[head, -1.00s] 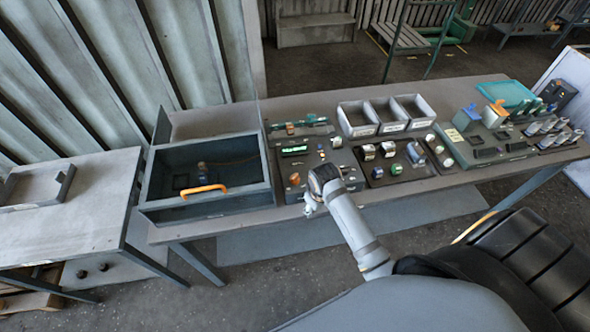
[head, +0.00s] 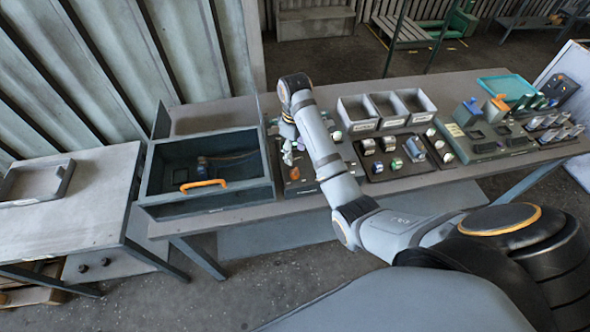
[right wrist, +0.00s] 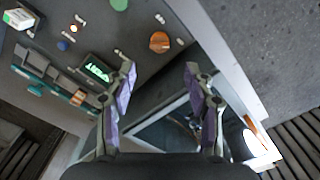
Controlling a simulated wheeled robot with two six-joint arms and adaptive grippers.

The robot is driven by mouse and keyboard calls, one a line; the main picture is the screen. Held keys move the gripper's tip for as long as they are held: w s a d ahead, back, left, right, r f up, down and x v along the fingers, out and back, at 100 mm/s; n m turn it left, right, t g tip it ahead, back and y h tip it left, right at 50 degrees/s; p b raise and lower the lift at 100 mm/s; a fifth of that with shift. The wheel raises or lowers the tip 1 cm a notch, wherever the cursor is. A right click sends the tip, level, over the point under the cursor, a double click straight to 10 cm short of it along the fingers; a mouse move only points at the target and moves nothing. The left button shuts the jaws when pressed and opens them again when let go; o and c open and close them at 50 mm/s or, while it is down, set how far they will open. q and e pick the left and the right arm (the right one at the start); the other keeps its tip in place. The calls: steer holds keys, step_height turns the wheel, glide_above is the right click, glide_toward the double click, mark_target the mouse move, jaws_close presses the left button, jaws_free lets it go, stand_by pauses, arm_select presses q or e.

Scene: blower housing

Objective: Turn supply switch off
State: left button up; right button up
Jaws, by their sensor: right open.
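The grey control panel (head: 311,184) lies on the bench, mostly behind my right arm in the head view. I cannot read which control is the supply switch. My right gripper (head: 292,152) is over the panel's left side. In the right wrist view, its fingers (right wrist: 160,78) are spread and empty, the orange knob beyond them. My left gripper is out of view.
An open dark box (head: 160,180) with an orange handle (head: 203,186) stands left of the panel, close beside my gripper. White bins (head: 357,125) and a second panel of knobs (head: 376,176) lie to the right. A side table (head: 60,225) stands at the left.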

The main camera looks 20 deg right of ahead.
mark_target(295, 170)
step_height(295, 170, down, 8)
steer(key=b, duration=0.6)
steer(key=shift+f+b, duration=0.2)
steer(key=shift+b, duration=0.15)
steer(key=shift+w+f, duration=0.1)
steer(key=shift+f, duration=0.25)
jaws_close()
steer(key=shift+r, duration=0.1)
